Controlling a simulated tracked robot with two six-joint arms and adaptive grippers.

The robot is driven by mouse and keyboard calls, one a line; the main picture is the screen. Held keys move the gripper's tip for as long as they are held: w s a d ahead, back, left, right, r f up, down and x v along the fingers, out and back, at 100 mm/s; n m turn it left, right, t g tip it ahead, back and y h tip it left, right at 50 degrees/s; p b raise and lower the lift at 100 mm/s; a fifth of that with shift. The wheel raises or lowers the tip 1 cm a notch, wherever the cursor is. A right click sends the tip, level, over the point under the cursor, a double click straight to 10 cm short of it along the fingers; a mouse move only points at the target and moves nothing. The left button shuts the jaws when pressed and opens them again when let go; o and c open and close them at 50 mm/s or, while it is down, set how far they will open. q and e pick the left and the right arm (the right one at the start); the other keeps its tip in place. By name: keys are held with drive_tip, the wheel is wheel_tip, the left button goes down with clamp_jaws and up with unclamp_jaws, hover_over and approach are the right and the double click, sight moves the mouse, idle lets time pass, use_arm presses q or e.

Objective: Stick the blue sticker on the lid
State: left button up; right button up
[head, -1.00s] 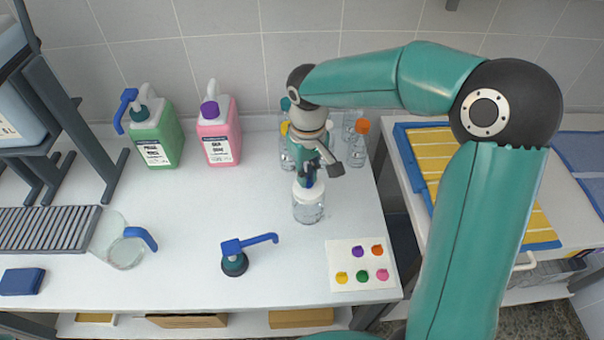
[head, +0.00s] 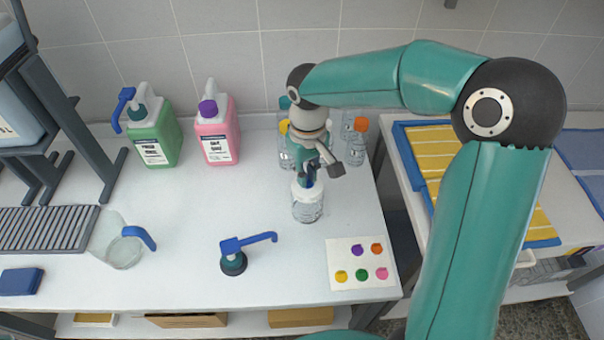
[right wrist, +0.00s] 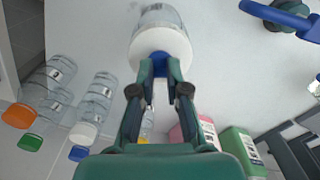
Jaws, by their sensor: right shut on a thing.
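A clear jar (head: 307,211) with a white lid (head: 297,190) stands upright on the white table. My right gripper (head: 308,178) points down over the lid. Its fingers are shut on the blue sticker (right wrist: 160,63), which lies against the white lid (right wrist: 172,42) in the right wrist view. I cannot tell whether the sticker is stuck there. The fingertips hide part of the lid. My left gripper is not in view.
A sticker sheet (head: 345,276) with several coloured dots lies at front right. Green (head: 158,144) and pink (head: 220,144) jugs stand at the back. Capped bottles (head: 357,148) stand behind my gripper.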

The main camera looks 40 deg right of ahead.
drive_tip(key=shift+f, duration=0.4)
idle(0.5)
drive_tip(key=o, duration=1.3)
drive_tip(key=shift+r, duration=0.15)
drive_tip(key=shift+s+r+p, duration=0.1)
drive_tip(key=shift+r+p, duration=1.65)
drive_tip(key=shift+r, duration=0.65)
